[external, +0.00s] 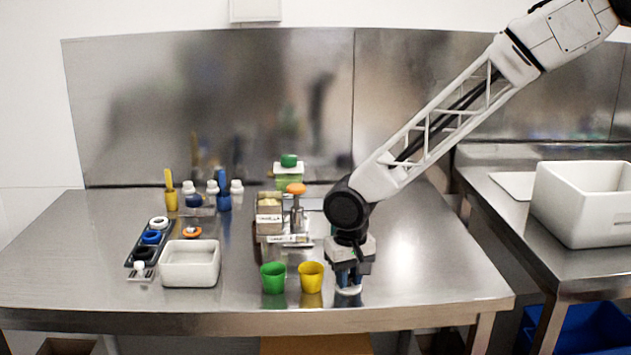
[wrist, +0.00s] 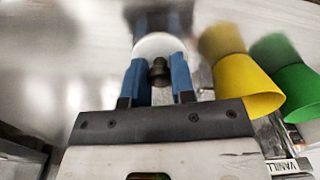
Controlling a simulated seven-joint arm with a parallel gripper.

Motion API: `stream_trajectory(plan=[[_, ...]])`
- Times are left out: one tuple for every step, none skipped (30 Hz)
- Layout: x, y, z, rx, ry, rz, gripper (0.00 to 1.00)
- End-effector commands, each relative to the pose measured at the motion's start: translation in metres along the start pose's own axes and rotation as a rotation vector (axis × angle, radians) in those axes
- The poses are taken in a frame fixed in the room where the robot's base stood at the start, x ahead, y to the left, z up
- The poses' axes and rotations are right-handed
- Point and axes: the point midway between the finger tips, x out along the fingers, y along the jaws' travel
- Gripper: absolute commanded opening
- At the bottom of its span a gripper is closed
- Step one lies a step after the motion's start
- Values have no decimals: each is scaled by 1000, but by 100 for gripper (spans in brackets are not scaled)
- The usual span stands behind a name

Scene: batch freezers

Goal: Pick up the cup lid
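The cup lid (external: 348,290) is a small white disc at the front of the steel table, right of the yellow cup. In the wrist view the white lid (wrist: 160,45) has a dark knob in its middle. My gripper (external: 349,281) points straight down over the lid. Its two blue fingertips (wrist: 160,74) stand on either side of the knob, very close to it. I cannot tell whether they press on it, or whether the lid rests on the table.
A yellow cup (external: 311,277) and a green cup (external: 273,278) stand just left of my gripper. The table right of my gripper is clear.

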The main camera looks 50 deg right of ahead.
Motion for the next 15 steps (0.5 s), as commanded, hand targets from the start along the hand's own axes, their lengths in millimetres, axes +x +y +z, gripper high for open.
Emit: stream_trajectory(plan=[[0,0,0,0,0,0,7],[0,0,0,0,0,0,2],[0,0,0,0,0,0,1],[0,0,0,0,0,0,1],[0,0,0,0,0,0,1],[0,0,0,0,0,0,1],[0,0,0,0,0,0,1],[0,0,0,0,0,0,1],[0,0,0,0,0,0,1],[0,0,0,0,0,0,1],[0,0,0,0,0,0,1],[0,0,0,0,0,0,1],[-1,0,0,0,0,0,1],[-2,0,0,0,0,0,1],[-2,0,0,0,0,0,1]])
